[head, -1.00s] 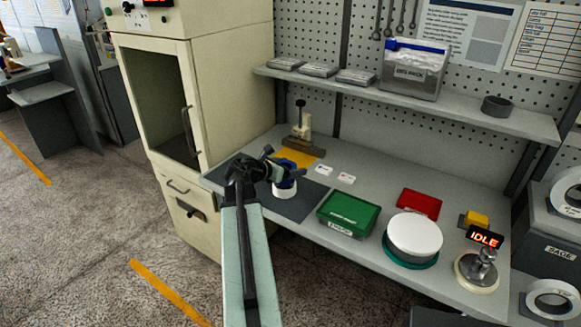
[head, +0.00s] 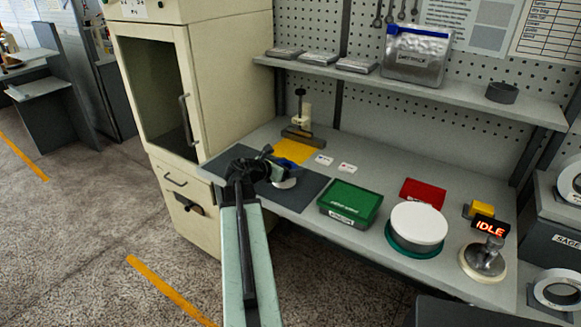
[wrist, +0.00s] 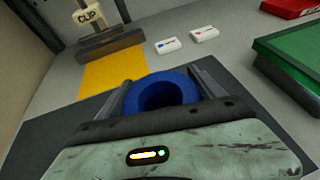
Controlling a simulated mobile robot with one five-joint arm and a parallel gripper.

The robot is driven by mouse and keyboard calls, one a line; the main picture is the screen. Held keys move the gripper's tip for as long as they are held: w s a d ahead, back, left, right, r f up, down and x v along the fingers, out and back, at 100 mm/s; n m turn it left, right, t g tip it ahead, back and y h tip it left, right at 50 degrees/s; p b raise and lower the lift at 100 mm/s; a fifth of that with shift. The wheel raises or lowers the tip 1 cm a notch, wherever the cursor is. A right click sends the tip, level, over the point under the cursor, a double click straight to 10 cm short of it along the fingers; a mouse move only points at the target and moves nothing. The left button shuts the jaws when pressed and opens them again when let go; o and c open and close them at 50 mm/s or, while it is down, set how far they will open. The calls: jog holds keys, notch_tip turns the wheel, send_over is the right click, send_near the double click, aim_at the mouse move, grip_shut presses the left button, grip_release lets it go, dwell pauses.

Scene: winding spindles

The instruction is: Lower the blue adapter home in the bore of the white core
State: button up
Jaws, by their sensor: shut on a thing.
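My gripper (head: 280,170) is over the dark mat at the left of the bench. In the wrist view its fingers (wrist: 160,82) are shut on the blue adapter (wrist: 152,103), a thick ring with a dark central hole, one finger on each side. The gripper covers most of the adapter there. The core is hidden in the wrist view, so I cannot tell how deep the adapter sits in its bore.
A clip stand (head: 303,125) stands behind a yellow patch (head: 294,151). Two small cards (wrist: 168,45) lie right of it. A green box (head: 349,203), red box (head: 423,193), white disc (head: 416,220) and IDLE display (head: 489,230) stand further right. The beige cabinet (head: 230,90) bounds the left.

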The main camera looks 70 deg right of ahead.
jog(key=o, duration=1.4)
jog(key=shift+a, duration=0.1)
jog(key=p+v, duration=0.3)
jog(key=v, duration=0.4)
jog(key=shift+a+r, duration=0.2)
jog(key=shift+r, duration=0.05)
jog(key=shift+w, duration=0.1)
